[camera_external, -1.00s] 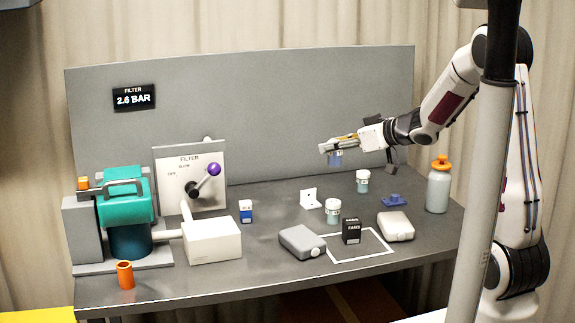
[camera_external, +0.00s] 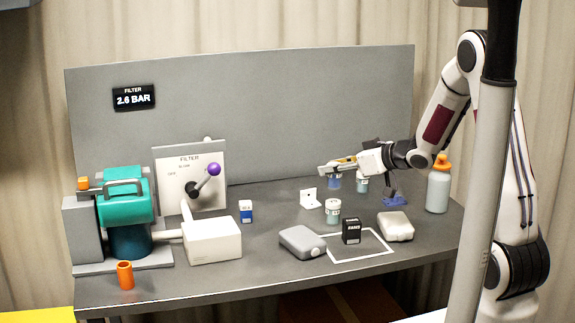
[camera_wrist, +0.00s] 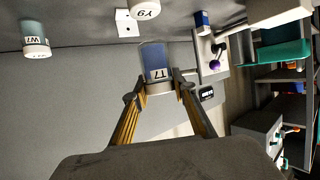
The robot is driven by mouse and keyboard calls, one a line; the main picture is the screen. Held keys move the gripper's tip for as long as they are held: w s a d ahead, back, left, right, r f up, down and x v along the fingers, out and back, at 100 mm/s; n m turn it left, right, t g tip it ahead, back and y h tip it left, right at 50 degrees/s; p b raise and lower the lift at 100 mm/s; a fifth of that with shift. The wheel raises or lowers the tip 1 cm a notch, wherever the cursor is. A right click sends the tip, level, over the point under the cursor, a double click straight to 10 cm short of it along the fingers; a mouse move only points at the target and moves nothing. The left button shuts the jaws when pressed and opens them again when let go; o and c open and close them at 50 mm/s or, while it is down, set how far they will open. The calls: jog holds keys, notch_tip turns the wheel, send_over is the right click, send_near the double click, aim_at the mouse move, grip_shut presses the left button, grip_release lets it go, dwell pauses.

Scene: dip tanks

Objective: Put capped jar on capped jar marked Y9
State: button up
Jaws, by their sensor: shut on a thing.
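My gripper (camera_external: 336,169) is shut on a jar with blue contents (camera_external: 334,184), holding it above the bench. In the wrist view the jar (camera_wrist: 155,58) is marked T7 and sits between the fingertips (camera_wrist: 159,87). The capped jar marked Y9 (camera_wrist: 145,8) is at the top edge of that view, partly cut off. In the external view I take it to be the pale-capped jar (camera_external: 333,211) in front of and below the held jar. The held jar is apart from it. Another capped jar, marked W7 (camera_wrist: 35,42), stands behind the gripper in the external view (camera_external: 362,184).
A white bracket (camera_external: 309,198) stands left of the Y9 jar. A blue piece (camera_external: 396,200) and orange-capped bottle (camera_external: 438,185) are to the right.

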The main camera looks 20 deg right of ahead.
aim_at(341, 179)
jog(key=shift+f, duration=1.85)
jog(key=shift+f, duration=0.1)
jog(key=o, duration=1.1)
jog(key=shift+v, duration=6.05)
jog(key=shift+w+d, duration=0.1)
